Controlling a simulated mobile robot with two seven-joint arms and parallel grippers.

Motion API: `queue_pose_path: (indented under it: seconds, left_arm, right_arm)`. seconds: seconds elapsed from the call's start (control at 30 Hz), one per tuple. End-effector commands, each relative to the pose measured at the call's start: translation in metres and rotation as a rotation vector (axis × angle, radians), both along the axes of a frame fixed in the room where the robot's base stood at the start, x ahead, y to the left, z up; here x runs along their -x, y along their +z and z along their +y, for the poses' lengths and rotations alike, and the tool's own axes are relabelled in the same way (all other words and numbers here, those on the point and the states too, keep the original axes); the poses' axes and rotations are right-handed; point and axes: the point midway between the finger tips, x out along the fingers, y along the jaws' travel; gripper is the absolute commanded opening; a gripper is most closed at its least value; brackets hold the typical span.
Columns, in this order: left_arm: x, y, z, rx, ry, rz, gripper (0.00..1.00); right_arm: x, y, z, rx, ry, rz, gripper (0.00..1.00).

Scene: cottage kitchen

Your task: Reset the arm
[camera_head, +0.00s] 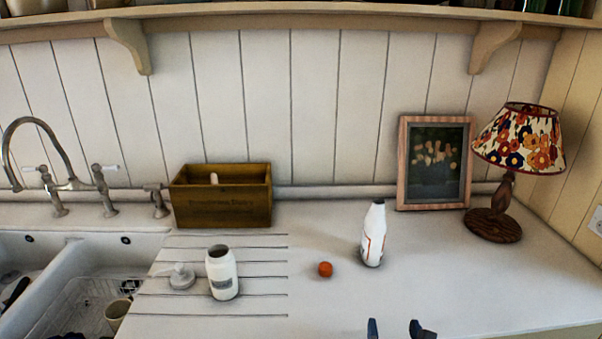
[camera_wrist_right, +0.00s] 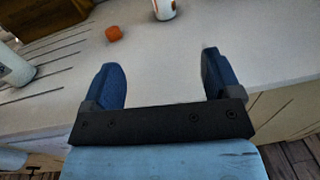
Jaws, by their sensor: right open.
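My right gripper (camera_head: 396,329) shows at the bottom edge of the head view, with two dark fingertips apart. In the right wrist view its blue fingers (camera_wrist_right: 163,85) are spread wide with nothing between them. It is near the counter's front edge. The left gripper is in neither view. A white bottle with orange markings (camera_head: 374,235) stands upright on the counter beyond the right gripper. A small orange-red ball-like object (camera_head: 325,269) lies to the bottle's left.
A white jar (camera_head: 222,273) and a pale lid with a knob (camera_head: 181,277) are on the grooved drainer. A wooden box (camera_head: 222,196), a picture frame (camera_head: 435,163) and a lamp (camera_head: 494,217) stand at the back. A sink (camera_head: 130,258) is at left. The counter's front right is clear.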

Motion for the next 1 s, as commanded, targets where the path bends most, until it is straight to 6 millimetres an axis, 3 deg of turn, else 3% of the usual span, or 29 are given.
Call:
queue_pose_path:
  seconds: [0.37,0.6,0.7,0.83,1.0]
  left_arm:
    - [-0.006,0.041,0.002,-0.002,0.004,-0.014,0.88]
    - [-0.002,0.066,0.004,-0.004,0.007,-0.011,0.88]
    - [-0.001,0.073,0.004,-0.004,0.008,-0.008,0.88]
    - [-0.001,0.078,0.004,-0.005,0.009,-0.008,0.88]
    - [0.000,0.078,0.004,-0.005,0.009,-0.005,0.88]
  right_arm:
    - [0.075,-0.054,-0.007,-1.161,-0.094,0.241,0.84]
    - [0.147,-0.083,-0.008,-2.129,-0.421,0.369,0.84]
    - [0.173,-0.090,-0.007,-2.451,-0.589,0.377,0.84]
    - [0.195,-0.095,-0.007,-2.730,-0.765,0.360,0.84]
    - [0.205,-0.097,-0.006,-2.868,-0.864,0.340,0.84]
